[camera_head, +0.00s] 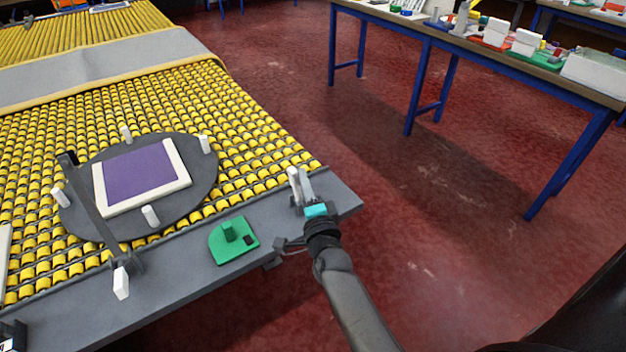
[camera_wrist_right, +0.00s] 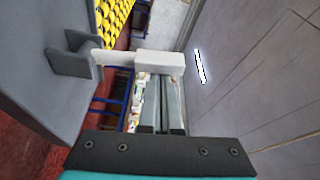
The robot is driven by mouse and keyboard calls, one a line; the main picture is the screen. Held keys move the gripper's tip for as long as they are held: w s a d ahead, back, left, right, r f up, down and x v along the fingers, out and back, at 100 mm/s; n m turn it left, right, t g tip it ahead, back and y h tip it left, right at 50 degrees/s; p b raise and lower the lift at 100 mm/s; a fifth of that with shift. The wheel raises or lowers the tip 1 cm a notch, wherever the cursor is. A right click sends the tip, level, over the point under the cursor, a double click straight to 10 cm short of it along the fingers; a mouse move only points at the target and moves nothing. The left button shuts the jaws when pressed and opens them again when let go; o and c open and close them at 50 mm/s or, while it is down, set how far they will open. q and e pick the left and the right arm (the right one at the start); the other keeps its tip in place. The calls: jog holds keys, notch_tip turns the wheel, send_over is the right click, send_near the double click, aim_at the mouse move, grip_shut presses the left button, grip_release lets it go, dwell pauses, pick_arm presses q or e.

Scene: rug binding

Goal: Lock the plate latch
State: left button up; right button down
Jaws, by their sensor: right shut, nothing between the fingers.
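A white lever (camera_head: 294,183), which I take to be the plate latch, stands upright at the right corner of the grey table edge. In the right wrist view the white lever (camera_wrist_right: 158,64) extends from a grey bracket (camera_wrist_right: 72,56), and its thick end crosses in front of my fingertips. My right gripper (camera_head: 305,184) is shut and empty close beside the lever; its fingers also show in the right wrist view (camera_wrist_right: 160,92). Whether they touch it I cannot tell. The round dark plate (camera_head: 205,178) carries a purple rug piece (camera_head: 140,174) with white strips. My left gripper is out of view.
Yellow rollers (camera_head: 255,130) cover the table. A dark bar (camera_head: 95,214) with a white handle (camera_head: 121,283) crosses the plate's left side. A green block (camera_head: 233,240) lies on the grey edge. A blue-legged table (camera_head: 470,48) stands across the red floor.

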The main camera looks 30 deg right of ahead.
jog(key=a+n, duration=0.1)
jog(key=n, duration=0.1)
jog(key=a+n+t+b, duration=0.1)
jog(key=shift+s+a+f+n, duration=0.1)
jog(key=shift+a+f+n, duration=0.2)
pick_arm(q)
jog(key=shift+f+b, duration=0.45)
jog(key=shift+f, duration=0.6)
pick_arm(e)
jog(key=shift+a+f+n+t+y, duration=0.25)
jog(key=shift+a+n+t+y, duration=0.4)
jog(key=shift+n, duration=0.65)
jog(key=shift+a+g, duration=0.2)
jog(key=shift+g, duration=0.05)
